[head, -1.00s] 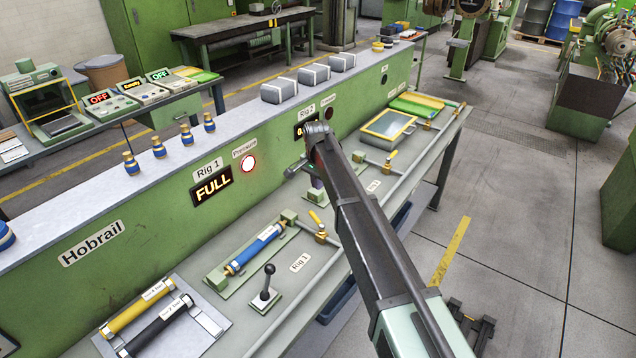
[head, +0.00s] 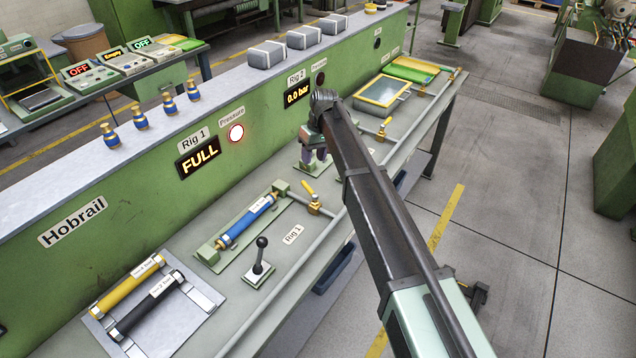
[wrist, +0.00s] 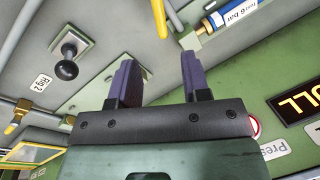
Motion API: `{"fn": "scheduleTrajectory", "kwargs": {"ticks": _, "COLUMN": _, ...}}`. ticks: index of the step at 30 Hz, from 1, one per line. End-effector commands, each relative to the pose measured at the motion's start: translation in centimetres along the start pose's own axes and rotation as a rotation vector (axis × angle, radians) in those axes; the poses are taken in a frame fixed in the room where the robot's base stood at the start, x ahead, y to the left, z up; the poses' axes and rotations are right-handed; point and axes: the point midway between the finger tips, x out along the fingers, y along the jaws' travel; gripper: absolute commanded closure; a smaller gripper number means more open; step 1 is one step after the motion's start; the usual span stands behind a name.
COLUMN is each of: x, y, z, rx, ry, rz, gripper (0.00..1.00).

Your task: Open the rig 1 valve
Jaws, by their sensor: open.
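The rig 1 valve (head: 314,207) is a brass fitting with a yellow handle on the pipe, at the right end of the blue cylinder (head: 246,222). Its handle points up and left in the head view. In the wrist view, the yellow handle (wrist: 159,18) shows ahead of the gap between my fingers, apart from them. My gripper (head: 314,160) is above the bench, a little behind the valve in the head view. In the wrist view, my gripper (wrist: 157,62) has its two purple fingers spread with nothing between them.
A black ball lever (head: 259,262) stands in front of the blue cylinder. The rig 1 display (head: 199,158) reads FULL, beside a lit red pressure lamp (head: 236,133). The rig 2 valve (head: 383,132) is farther back. Yellow and black cylinders lie on a tray (head: 204,292).

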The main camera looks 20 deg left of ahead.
Motion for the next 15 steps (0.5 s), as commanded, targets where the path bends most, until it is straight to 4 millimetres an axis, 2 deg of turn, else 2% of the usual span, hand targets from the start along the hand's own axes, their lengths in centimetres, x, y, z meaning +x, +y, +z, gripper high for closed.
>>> {"fn": "scheduleTrajectory", "kwargs": {"ticks": 5, "x": 1.4, "y": 0.1, "z": 0.0, "rx": 0.003, "ry": 0.000, "rz": 0.001, "gripper": 0.57}}
{"fn": "scheduleTrajectory", "kwargs": {"ticks": 8, "x": 3.3, "y": 0.2, "z": 0.0, "rx": 0.003, "ry": 0.001, "rz": 0.001, "gripper": 0.57}}
{"fn": "scheduleTrajectory", "kwargs": {"ticks": 15, "x": 9.0, "y": 0.4, "z": 0.0, "rx": 0.005, "ry": 0.001, "rz": 0.001, "gripper": 0.57}}
